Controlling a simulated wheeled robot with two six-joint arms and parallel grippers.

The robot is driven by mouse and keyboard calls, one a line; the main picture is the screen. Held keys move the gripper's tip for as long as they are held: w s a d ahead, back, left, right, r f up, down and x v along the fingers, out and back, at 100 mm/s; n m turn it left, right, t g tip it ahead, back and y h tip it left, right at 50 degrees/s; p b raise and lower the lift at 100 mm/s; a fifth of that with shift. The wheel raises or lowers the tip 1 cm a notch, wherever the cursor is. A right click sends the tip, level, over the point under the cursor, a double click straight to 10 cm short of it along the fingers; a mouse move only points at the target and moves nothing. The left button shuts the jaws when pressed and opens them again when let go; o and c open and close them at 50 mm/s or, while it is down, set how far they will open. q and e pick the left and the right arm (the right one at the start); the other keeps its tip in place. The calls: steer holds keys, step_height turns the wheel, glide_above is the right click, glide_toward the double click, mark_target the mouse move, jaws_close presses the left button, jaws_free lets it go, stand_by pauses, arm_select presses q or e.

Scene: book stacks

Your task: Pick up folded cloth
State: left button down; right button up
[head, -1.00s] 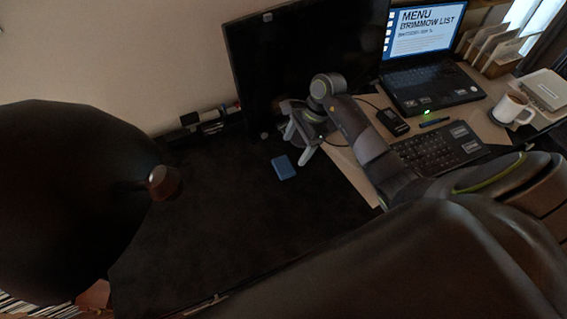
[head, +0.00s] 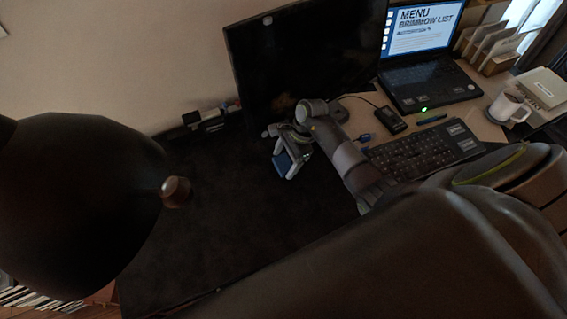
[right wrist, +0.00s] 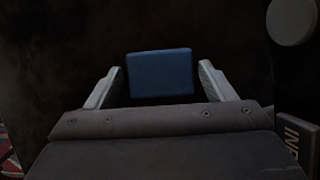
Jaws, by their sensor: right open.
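The folded cloth (right wrist: 160,74) is a small blue rectangle lying on the dark desk mat. In the right wrist view it sits centred just ahead of and between the two pale fingers. In the head view the blue cloth (head: 283,164) is partly covered by my right gripper (head: 284,160), which is over it. My right gripper (right wrist: 160,85) is open, with dark gaps showing between each finger and the cloth. My left gripper is not in view.
A monitor (head: 300,60) stands behind the cloth. A keyboard (head: 425,150), laptop (head: 430,85), mug (head: 507,104) and black device (head: 391,119) are to the right. A large dark lamp-like shape (head: 80,200) fills the left. The dark mat (head: 235,210) in front is clear.

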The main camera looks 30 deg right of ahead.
mark_target(285, 162)
steer(key=c, duration=0.7)
steer(key=shift+r, duration=0.15)
steer(key=shift+c, duration=0.2)
step_height(285, 162, up, 18)
steer(key=b, duration=0.1)
steer(key=shift+b, duration=0.3)
